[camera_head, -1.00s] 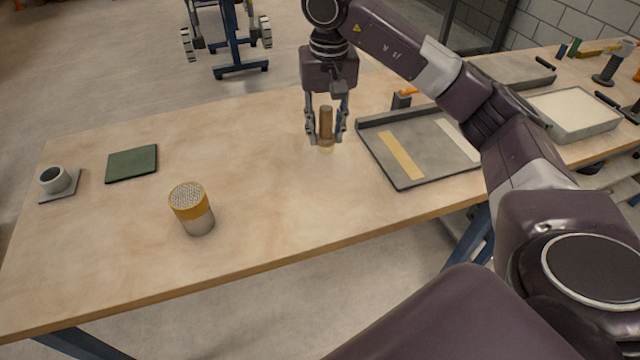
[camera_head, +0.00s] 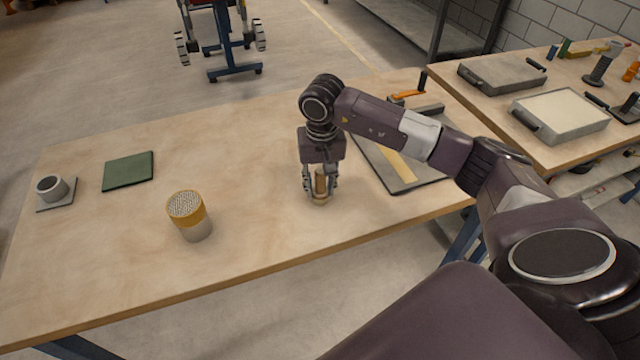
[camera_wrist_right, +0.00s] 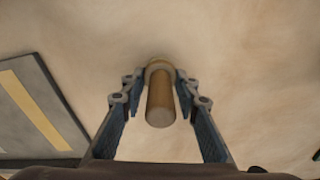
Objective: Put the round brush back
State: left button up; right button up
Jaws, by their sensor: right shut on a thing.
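The round brush (camera_head: 320,184) has a brown, cylindrical wooden handle and a paler lower end. My right gripper (camera_head: 320,190) is shut on it and holds it upright, handle up, over the front middle of the wooden table (camera_head: 240,150). In the right wrist view the brush (camera_wrist_right: 160,103) stands between the two fingers of my right gripper (camera_wrist_right: 160,85). Its bristles are mostly hidden, and I cannot tell whether its lower end touches the table. My left gripper is not in view.
A yellow-and-grey can with a perforated top (camera_head: 189,216) stands to the left of the brush. A green pad (camera_head: 128,171) and a grey cup on a small plate (camera_head: 51,188) lie farther left. A dark tray (camera_head: 375,160) with strips is to the right, partly behind my arm.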

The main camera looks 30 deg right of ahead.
aim_at(320, 170)
jog(key=shift+f, duration=0.15)
jog(key=o, duration=1.2)
jog(key=shift+o, duration=0.2)
jog(key=shift+r, duration=0.3)
jog(key=r, duration=0.3)
jog(key=r+b, duration=0.1)
jog(key=r, duration=0.3)
jog(key=r+b, duration=0.1)
jog(key=r, duration=0.2)
jog(key=shift+s+a+r, duration=0.15)
jog(key=shift+s+r, duration=0.25)
jog(key=shift+r, duration=0.5)
